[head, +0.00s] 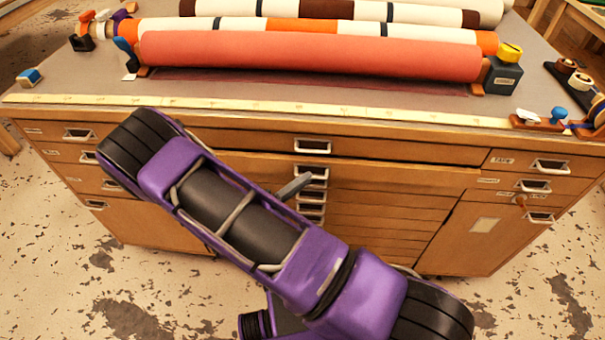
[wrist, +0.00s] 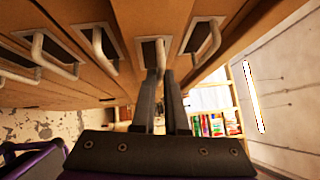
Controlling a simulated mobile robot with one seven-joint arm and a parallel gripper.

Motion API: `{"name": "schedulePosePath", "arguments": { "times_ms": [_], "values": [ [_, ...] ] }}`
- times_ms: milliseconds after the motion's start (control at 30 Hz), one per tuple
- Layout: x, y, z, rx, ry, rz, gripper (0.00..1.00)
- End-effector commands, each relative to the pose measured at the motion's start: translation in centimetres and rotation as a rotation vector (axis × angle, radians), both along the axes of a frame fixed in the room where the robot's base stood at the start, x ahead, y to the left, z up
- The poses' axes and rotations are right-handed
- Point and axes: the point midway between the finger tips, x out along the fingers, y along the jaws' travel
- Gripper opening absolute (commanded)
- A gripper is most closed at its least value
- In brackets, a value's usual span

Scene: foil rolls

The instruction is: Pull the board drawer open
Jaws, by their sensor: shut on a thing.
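The wooden cabinet (head: 400,205) has a middle stack of wide, shallow drawers with pale metal handles. The second drawer from the top (head: 400,173) seems to stand slightly forward, with a dark gap above its front. No label marking the board drawer is readable. My gripper (head: 303,180) reaches this drawer's handle (head: 316,171) from the lower left. In the wrist view my gripper (wrist: 163,78) has its dark fingers close together on a pale handle (wrist: 160,57). The fingertips partly hide that handle.
The top drawer's handle (head: 313,146) is just above, and more handles (head: 311,197) are below. Rolls, the front one orange-red (head: 310,55), lie on the cabinet top. My purple arm covers the cabinet's left front. Speckled floor (head: 540,285) is clear at right.

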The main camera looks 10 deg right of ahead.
Motion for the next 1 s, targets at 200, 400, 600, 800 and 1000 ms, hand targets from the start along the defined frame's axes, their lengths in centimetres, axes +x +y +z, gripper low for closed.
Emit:
{"name": "schedulePosePath", "arguments": {
  "times_ms": [200, 400, 600, 800, 1000],
  "values": [
    [-4.7, 1.6, 0.3, -0.002, 0.005, 0.002, 0.00],
    [-9.4, 3.1, 0.2, -0.002, 0.005, 0.003, 0.00],
    [-13.4, 4.4, 0.1, -0.001, 0.003, 0.004, 0.00],
    [-15.9, 5.2, 0.1, -0.002, 0.001, 0.002, 0.00],
    [-17.0, 5.5, 0.0, 0.000, 0.001, 0.000, 0.00]
  ]
}}
